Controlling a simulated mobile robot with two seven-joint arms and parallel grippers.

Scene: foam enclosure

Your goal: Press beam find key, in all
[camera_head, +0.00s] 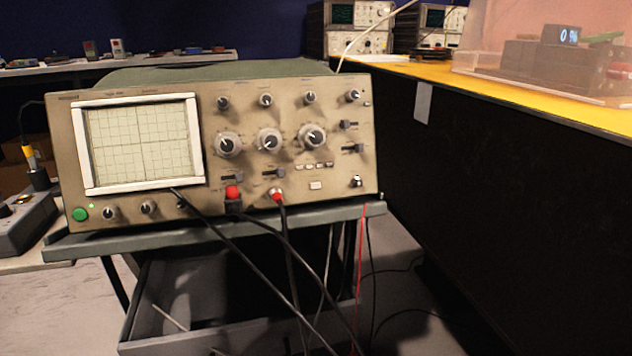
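A beige oscilloscope (230,185) stands upright on a grey cart, its front panel facing me. Its lit screen (142,142) shows a grid, and I see no clear trace on it. A lone pale key (316,185) sits at the lower right of the panel, below a row of small keys (314,165). The labels are too small to read, so I cannot tell which key is beam find. A green round button (80,214) is at the lower left corner. Neither of my grippers is in view.
Black cables hang from the panel's red connector (232,192) and a second socket. The grey cart shelf (85,245) juts out under the oscilloscope. A dark bench side (510,190) with a yellow top closes the right. A grey device (28,218) stands at the left.

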